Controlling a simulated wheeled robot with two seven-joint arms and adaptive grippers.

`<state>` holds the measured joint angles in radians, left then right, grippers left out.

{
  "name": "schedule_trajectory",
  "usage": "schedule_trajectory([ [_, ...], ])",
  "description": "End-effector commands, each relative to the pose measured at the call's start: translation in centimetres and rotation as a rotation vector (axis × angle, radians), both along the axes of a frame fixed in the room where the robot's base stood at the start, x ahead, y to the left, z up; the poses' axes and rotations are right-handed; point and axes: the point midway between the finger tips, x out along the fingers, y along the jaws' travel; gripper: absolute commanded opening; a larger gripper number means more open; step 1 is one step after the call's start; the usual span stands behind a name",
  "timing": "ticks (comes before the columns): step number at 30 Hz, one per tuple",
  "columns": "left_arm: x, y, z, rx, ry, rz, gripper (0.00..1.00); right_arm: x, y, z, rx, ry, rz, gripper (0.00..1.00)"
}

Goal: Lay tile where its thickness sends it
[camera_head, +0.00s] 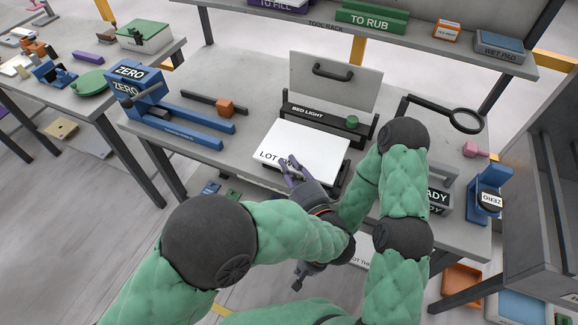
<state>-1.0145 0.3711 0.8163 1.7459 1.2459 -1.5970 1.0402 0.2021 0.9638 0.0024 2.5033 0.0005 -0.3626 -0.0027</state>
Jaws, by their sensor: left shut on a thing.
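My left gripper (291,170) is over the front left part of a white board (308,143) lettered "LOT", whose other words it covers. Its narrow purplish jaws are close together; the thing between them is too small to make out, and I cannot tell whether it touches the board. My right gripper (299,279) is lower, partly behind my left arm, and its jaws are unclear. Behind the board is a black strip marked "BED LIGHT" (318,117) with a green knob (351,121). A blue gauge marked "ZERO" (140,88) stands at left. I cannot identify a tile for certain.
A magnifier (465,120) and a second blue "ZERO" device (487,197) are at right. A grey holder (439,190) ends in "ADY". The rack above holds a green "TO RUB" block (372,20) and a "WET PAD" box (499,47). Bare slab (235,148) lies left of the board.

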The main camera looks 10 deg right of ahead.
Motion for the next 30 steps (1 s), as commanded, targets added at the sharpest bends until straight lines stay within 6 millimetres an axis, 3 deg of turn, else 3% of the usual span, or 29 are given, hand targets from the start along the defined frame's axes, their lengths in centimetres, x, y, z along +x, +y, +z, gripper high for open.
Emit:
schedule_trajectory([
  [8,0.0,0.0,-0.5,-0.003,0.004,0.0,0.0,0.0,0.0,-0.9,0.0,0.0,0.0,0.0],
  [30,0.0,0.0,-7.5,-0.004,0.004,0.001,0.0,0.0,0.0,-7.0,0.0,0.0,0.0,0.0],
])
